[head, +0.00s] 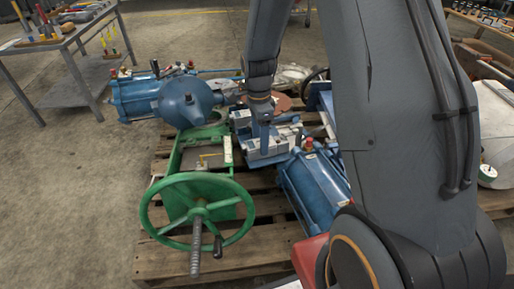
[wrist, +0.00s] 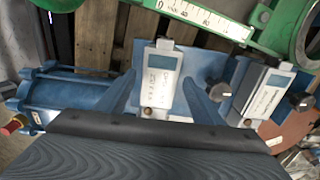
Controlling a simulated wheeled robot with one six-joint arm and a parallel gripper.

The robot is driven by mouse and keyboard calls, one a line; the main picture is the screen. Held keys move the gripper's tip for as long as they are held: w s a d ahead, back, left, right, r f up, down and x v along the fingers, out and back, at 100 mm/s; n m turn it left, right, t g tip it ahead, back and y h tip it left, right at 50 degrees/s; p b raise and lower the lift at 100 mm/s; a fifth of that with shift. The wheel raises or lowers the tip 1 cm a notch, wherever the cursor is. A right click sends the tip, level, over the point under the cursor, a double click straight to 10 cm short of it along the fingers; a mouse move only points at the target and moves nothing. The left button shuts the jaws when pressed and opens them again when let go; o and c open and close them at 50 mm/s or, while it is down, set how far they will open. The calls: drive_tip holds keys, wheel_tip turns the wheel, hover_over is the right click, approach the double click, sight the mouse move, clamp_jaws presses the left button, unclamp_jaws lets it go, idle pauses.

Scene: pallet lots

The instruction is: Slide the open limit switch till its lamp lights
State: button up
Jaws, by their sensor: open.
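A white limit switch (wrist: 160,68) with a blue-grey window and a printed label stands on a blue plate in the wrist view. A small dull brownish dot shows at its lower end; I cannot tell whether it is a lamp. A second, similar white switch (wrist: 262,97) stands to its right. My gripper (wrist: 160,98) is open, with one blue finger on each side of the first switch. I cannot tell whether either finger touches it. In the head view my gripper (head: 265,128) is over the blue and grey switch blocks (head: 268,150), which it partly hides.
Dark knobs (wrist: 218,91) sit beside the switches. A green frame with a handwheel (head: 197,212) stands left on the wooden pallet (head: 235,262). A blue cylinder (head: 315,182) lies close on the right, and a blue round-ended actuator (head: 187,101) behind.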

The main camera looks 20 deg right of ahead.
drive_tip(key=shift+s+f+b, duration=0.15)
drive_tip(key=shift+f+b, duration=0.35)
drive_tip(key=shift+f, duration=1.05)
drive_tip(key=shift+c, duration=0.2)
drive_tip(key=c, duration=1.4)
